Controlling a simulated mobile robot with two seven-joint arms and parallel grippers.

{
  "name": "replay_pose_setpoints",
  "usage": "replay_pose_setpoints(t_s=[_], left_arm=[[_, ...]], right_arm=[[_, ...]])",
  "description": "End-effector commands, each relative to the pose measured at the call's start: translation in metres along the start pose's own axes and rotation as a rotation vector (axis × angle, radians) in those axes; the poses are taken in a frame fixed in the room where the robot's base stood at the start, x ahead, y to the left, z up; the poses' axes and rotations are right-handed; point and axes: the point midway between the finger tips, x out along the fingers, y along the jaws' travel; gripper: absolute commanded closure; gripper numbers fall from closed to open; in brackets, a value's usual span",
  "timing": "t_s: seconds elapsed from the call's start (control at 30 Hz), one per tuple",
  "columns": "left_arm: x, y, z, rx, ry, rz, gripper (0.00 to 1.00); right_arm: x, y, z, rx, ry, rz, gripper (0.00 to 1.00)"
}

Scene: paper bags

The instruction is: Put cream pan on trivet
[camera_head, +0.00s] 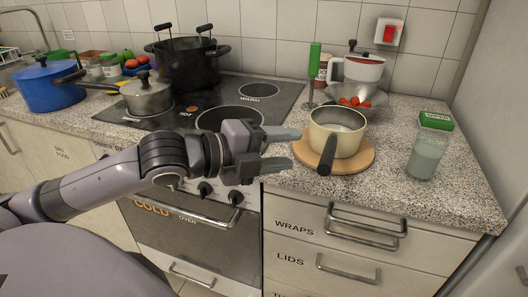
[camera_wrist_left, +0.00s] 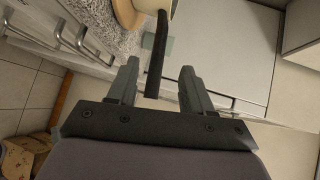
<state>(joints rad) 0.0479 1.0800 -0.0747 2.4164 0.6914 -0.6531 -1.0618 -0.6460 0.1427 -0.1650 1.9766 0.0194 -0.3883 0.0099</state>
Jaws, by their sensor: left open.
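The cream pan (camera_head: 337,141) stands upright on the round wooden trivet (camera_head: 303,154) near the front edge of the counter. In the left wrist view, the handle (camera_wrist_left: 157,52) shows between the two fingers of my left gripper (camera_wrist_left: 158,72), with no visible contact. The pan (camera_wrist_left: 154,6) and trivet (camera_wrist_left: 128,14) are cut off at the top there. My right gripper is not in view.
The cooktop (camera_head: 262,91) with a black pot (camera_head: 188,66) lies left. Drawer handles stick out below.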

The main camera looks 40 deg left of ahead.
Motion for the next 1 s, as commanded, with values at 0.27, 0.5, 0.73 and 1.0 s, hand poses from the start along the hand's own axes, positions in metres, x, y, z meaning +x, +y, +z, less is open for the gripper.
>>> replay_pose_setpoints(t_s=[0.27, 0.5, 0.73, 1.0], left_arm=[[-0.02, 0.002, 0.001, -0.004, -0.003, 0.003, 0.5], [-0.03, 0.002, 0.0, -0.002, -0.001, 0.003, 0.5], [-0.034, 0.002, 0.0, -0.01, -0.001, 0.002, 0.5], [-0.022, 0.077, 0.036, -0.415, -0.122, 0.008, 0.5]], right_arm=[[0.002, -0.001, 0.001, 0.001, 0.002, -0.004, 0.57], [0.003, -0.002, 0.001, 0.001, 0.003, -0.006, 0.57], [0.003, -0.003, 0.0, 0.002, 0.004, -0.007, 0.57], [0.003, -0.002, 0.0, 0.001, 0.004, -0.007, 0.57]])
